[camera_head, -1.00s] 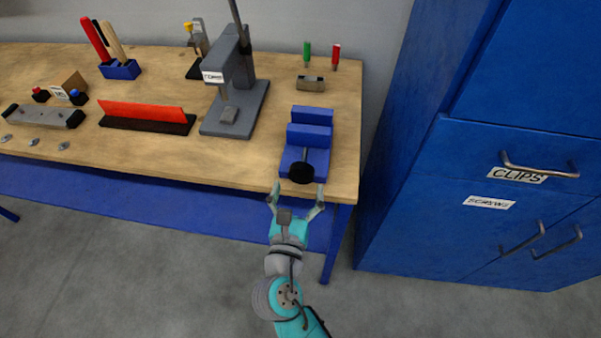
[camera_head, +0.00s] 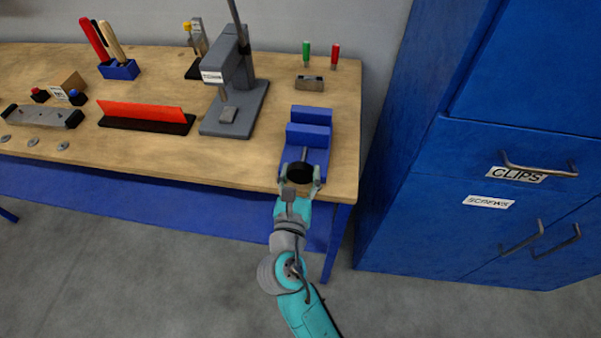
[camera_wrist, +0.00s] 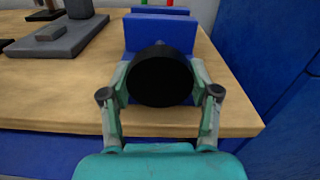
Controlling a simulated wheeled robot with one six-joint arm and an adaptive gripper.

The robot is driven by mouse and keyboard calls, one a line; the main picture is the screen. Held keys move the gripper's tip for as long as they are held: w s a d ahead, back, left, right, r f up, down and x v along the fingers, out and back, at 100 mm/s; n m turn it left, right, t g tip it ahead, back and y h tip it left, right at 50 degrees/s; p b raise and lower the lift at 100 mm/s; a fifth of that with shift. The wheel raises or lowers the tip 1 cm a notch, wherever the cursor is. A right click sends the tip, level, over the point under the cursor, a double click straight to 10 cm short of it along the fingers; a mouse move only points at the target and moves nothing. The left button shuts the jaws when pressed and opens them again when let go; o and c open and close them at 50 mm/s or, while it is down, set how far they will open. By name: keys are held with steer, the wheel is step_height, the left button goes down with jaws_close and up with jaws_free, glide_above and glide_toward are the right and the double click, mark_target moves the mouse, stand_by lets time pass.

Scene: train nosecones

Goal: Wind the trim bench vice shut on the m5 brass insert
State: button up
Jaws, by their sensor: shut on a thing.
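The blue bench vice (camera_head: 310,135) stands at the right front corner of the bench, and its body also shows in the wrist view (camera_wrist: 160,30). Its round black knob (camera_head: 299,173) faces the bench's front edge. My gripper (camera_head: 300,178) is shut on this knob, with one finger on each side of it. In the wrist view the knob (camera_wrist: 160,76) sits between the fingers of my gripper (camera_wrist: 160,88) and hides much of the vice behind it. I cannot make out the brass insert; the gap between the jaws is too small to tell what is in it.
A grey press (camera_head: 235,90) stands left of the vice on the wooden bench (camera_head: 200,160). A small block (camera_head: 309,83) and two screwdrivers, green (camera_head: 307,50) and red (camera_head: 335,55), are behind it. A tall blue cabinet (camera_head: 430,220) stands to the right.

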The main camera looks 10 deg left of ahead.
steer(key=shift+m, duration=0.4)
steer(key=m, duration=0.3)
steer(key=shift+m, duration=1.9)
steer(key=shift+a, duration=0.1)
steer(key=o, duration=1.2)
steer(key=shift+w+f, duration=0.1)
steer(key=s, duration=1.2)
steer(key=shift+a, duration=0.2)
